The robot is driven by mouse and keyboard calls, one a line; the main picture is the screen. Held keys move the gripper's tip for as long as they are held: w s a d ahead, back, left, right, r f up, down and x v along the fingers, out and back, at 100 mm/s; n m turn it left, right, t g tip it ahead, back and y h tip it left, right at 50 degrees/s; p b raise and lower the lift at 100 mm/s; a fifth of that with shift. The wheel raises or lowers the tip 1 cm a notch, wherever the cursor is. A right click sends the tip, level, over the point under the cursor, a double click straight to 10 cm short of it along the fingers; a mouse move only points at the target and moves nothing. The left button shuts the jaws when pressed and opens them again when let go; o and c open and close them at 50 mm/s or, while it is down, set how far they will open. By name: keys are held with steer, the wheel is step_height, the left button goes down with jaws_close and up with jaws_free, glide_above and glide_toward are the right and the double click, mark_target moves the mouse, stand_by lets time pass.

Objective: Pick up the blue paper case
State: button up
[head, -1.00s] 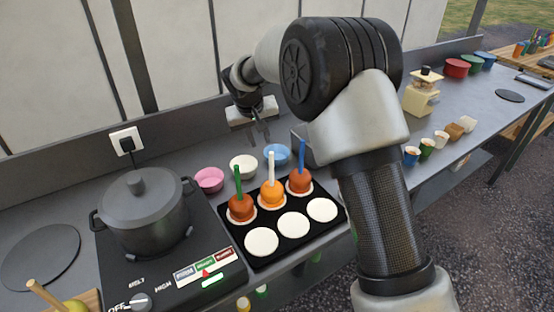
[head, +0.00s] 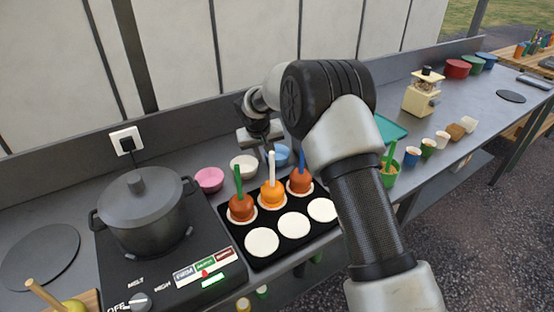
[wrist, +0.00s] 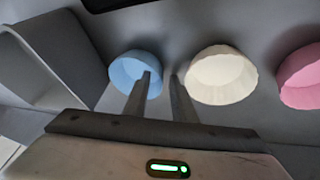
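The blue paper case (head: 284,155) stands on the grey counter behind the black tray, partly hidden by my gripper (head: 268,154) in the head view. In the wrist view the blue paper case (wrist: 125,72) is upright and looks empty. My gripper (wrist: 161,77) is open with nothing held. One finger overlaps the blue case's opening; the other is over the gap between it and the white paper case (wrist: 221,76). I cannot tell whether either finger touches the blue case. A pink paper case (wrist: 301,78) stands beyond the white one.
The black tray (head: 262,264) holds several white discs and 3 coated apples on sticks, close in front of the cases. A lidded pot (head: 145,215) stands on a hot plate at left. A green cup (head: 389,175) and several small cups stand at right.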

jaws_close()
